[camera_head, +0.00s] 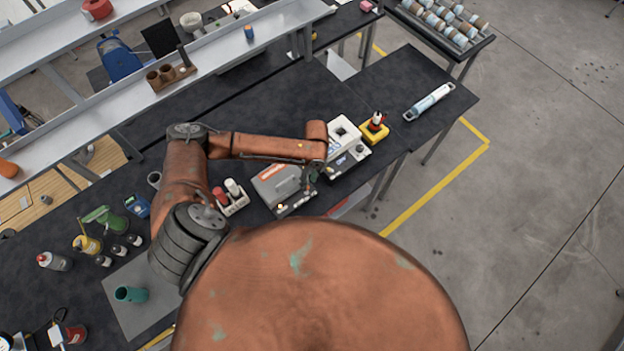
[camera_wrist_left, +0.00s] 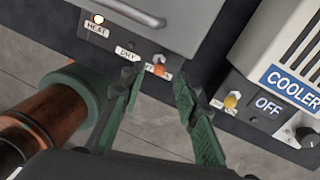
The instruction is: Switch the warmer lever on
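The warmer is a grey box (camera_head: 272,186) on the dark bench, beside the white cooler. In the left wrist view its front panel (camera_wrist_left: 125,42) has HEAT and DRY labels and a glowing round lamp (camera_wrist_left: 98,18). A small lever with an orange tip (camera_wrist_left: 159,69) sits on this panel, its own label partly hidden. My left gripper (camera_wrist_left: 156,82) is open, with its green fingers on either side of the orange-tipped lever. I cannot tell whether they touch it. In the head view my left gripper (camera_head: 311,182) is at the warmer's right front edge. My right gripper is not in view.
The cooler (camera_head: 343,137) stands right of the warmer. Its front has a yellow-tipped lever (camera_wrist_left: 231,100), an OFF label (camera_wrist_left: 268,106) and a dark knob (camera_wrist_left: 307,136), close to my right finger. A small rack with bottles (camera_head: 233,204) stands left of the warmer.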

